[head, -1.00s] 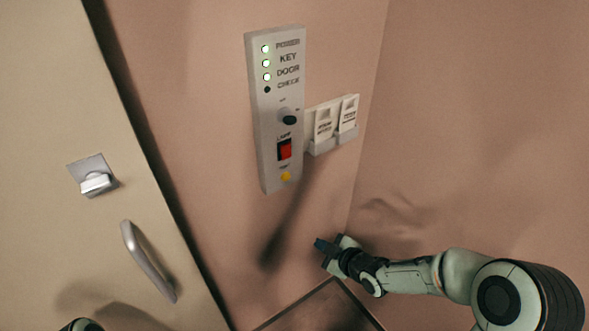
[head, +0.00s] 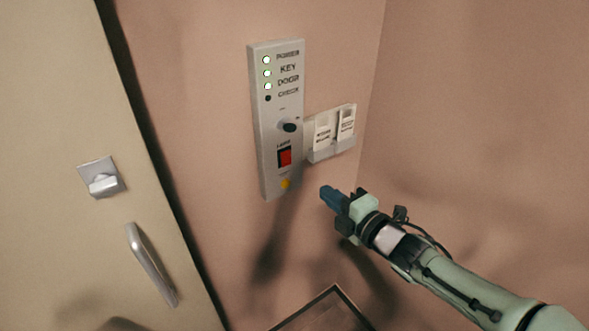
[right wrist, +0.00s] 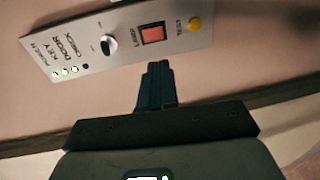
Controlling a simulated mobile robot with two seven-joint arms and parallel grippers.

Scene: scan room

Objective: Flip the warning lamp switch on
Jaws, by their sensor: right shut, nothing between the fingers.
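The red lamp switch (head: 284,157) is a rocker under the label LAMP on a pale wall panel (head: 269,120). It also shows in the right wrist view (right wrist: 153,34). I cannot tell which way the rocker is tipped. My right gripper (head: 326,194) is shut and empty, to the right of and below the switch in the head view, apart from the panel. In the right wrist view its closed fingers (right wrist: 158,70) point toward the panel near the switch. My left gripper is not in view.
On the panel, a dark knob (head: 289,126) sits above the switch and a yellow button (head: 285,184) below it. Three lights glow; the CHECK one is dark. A card holder (head: 333,150) hangs right of the panel. A door with a handle (head: 150,264) is at left.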

